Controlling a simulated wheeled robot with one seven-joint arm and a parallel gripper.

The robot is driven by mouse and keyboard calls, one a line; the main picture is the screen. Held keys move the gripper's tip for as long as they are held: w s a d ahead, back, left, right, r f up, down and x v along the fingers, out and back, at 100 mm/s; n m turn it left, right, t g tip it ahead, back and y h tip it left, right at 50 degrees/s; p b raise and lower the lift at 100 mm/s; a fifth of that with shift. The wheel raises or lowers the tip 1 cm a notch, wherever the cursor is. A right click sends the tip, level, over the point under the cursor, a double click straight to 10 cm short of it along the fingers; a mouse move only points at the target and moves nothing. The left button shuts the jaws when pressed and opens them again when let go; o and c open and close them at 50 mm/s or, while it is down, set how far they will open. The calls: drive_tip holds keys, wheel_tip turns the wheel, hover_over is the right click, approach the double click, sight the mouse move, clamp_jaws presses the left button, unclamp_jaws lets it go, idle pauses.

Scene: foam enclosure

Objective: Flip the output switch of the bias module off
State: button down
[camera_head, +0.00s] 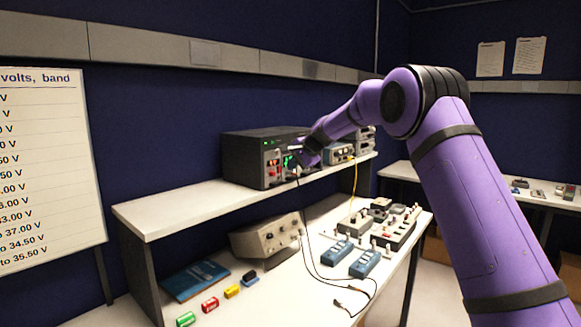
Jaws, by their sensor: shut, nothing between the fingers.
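A black rack unit (250,163) stands on the raised shelf, with red and green lit readouts on its front. I take it to hold the bias module, but its labels are too small to read. My purple arm reaches in from the right. My gripper (295,149) is shut and empty, close in front of the right part of the unit's front. I cannot tell whether it touches the panel. The arm and gripper hide part of that front. The output switch and its position cannot be made out.
Smaller instruments (340,153) stand right of the unit on the shelf (165,209). Below are a beige box (266,238), a blue book (195,281), coloured parts, blue boxes (364,264), a component board and black leads. A whiteboard (50,170) lists volts and bands.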

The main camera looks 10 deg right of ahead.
drive_tip(key=v, duration=1)
